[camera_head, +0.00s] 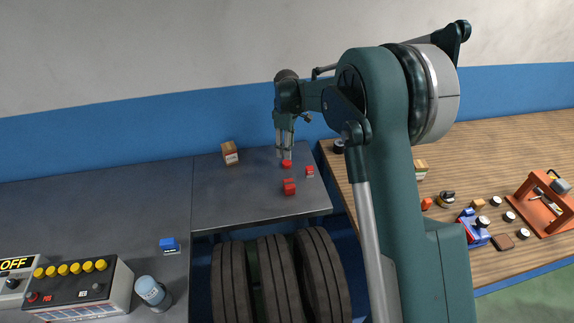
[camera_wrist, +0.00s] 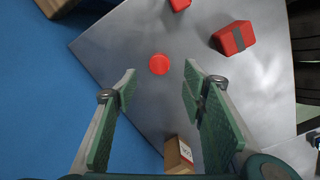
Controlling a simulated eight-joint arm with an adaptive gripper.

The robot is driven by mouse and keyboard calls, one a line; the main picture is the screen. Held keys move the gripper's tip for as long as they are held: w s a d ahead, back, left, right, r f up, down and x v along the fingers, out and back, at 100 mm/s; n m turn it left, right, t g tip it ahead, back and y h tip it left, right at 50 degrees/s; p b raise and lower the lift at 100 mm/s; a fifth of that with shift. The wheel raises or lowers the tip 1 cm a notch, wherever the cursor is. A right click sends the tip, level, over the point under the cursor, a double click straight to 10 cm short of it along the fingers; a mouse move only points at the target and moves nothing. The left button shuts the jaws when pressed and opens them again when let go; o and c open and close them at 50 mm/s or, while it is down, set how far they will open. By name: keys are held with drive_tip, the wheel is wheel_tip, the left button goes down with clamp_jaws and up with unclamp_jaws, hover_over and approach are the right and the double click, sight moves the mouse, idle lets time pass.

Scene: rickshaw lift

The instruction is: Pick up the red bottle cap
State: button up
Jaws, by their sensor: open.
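The red bottle cap (camera_wrist: 159,64) is a small round disc lying flat on the grey metal table (camera_wrist: 150,22). In the wrist view it shows ahead of the two green-padded fingers, roughly midway between them and apart from both. My gripper (camera_wrist: 160,80) is open and empty. In the head view my gripper (camera_head: 286,156) points down over the table, just above the red cap (camera_head: 287,164), which its fingertips partly overlap.
A red block with a dark band (camera_wrist: 234,38) and another red piece (camera_wrist: 180,4) lie near the cap. A wooden box (camera_wrist: 178,156) shows at the wrist view's bottom. Tyres (camera_head: 275,275) stand below the table's front edge. A wooden workbench (camera_head: 480,160) holds several items at right.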

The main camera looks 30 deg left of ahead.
sight(287, 162)
drive_tip(key=shift+a+f, duration=0.1)
drive_tip(key=shift+f, duration=0.05)
drive_tip(key=shift+f, duration=1.25)
drive_tip(key=shift+w+a+f, duration=0.1)
drive_tip(key=shift+f, duration=2.5)
drive_tip(key=shift+c, duration=0.2)
drive_tip(key=c, duration=0.7)
